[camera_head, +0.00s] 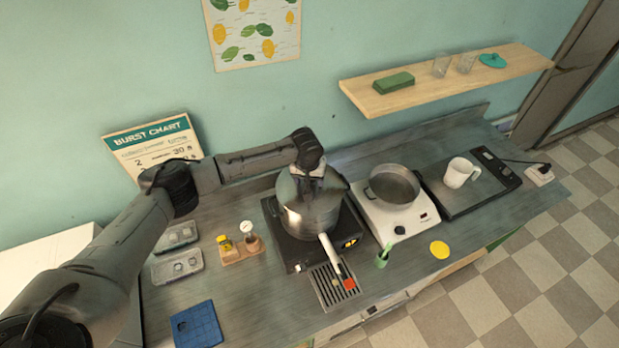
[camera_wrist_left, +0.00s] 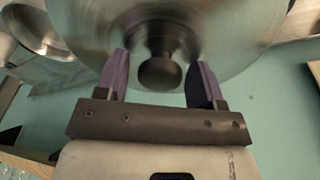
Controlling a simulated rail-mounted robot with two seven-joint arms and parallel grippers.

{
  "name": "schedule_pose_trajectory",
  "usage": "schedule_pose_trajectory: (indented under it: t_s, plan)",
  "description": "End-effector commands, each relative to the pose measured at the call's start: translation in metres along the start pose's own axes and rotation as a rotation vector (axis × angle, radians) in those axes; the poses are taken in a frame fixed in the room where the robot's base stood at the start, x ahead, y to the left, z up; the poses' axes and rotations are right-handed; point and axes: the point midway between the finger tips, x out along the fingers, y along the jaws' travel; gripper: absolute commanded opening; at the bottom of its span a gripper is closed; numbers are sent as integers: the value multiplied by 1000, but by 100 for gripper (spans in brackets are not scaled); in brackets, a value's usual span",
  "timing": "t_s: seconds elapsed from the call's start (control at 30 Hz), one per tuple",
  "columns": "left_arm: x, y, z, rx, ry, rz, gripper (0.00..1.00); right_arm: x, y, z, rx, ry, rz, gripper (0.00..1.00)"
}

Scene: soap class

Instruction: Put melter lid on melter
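The melter (camera_head: 313,217) is a silver pot with a long handle on a black base with a lit display. The round brushed-metal lid (camera_head: 290,189) is at the pot's top; whether it is fully seated cannot be told, as my arm covers part of it. In the left wrist view the lid (camera_wrist_left: 228,38) fills the top, with its dark round knob (camera_wrist_left: 160,73) facing me. My left gripper (camera_wrist_left: 160,80) has its two purple fingers on either side of the knob, with visible gaps, so it is open around it. My right gripper is in neither view.
A white hotplate with an open pan (camera_head: 394,186) stands right of the melter, then a black plate with a white mug (camera_head: 460,172). A drain grate (camera_head: 333,286) lies in front. A shelf (camera_head: 440,78) hangs behind. Small bottles (camera_head: 240,246) stand left.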

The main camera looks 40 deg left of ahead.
Motion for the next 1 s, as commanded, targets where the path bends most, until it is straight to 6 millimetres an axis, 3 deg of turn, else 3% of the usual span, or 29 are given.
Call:
schedule_pose_trajectory:
  t_s: [0.1, 0.47, 1.0]
  plan:
    - [0, 0, 0, 0, 0, 0, 73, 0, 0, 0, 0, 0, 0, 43]
    - [-8, 0, 0, 1, 0, 1, 73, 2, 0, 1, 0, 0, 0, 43]
    - [-105, 0, 0, 0, 2, 2, 73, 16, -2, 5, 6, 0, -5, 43]
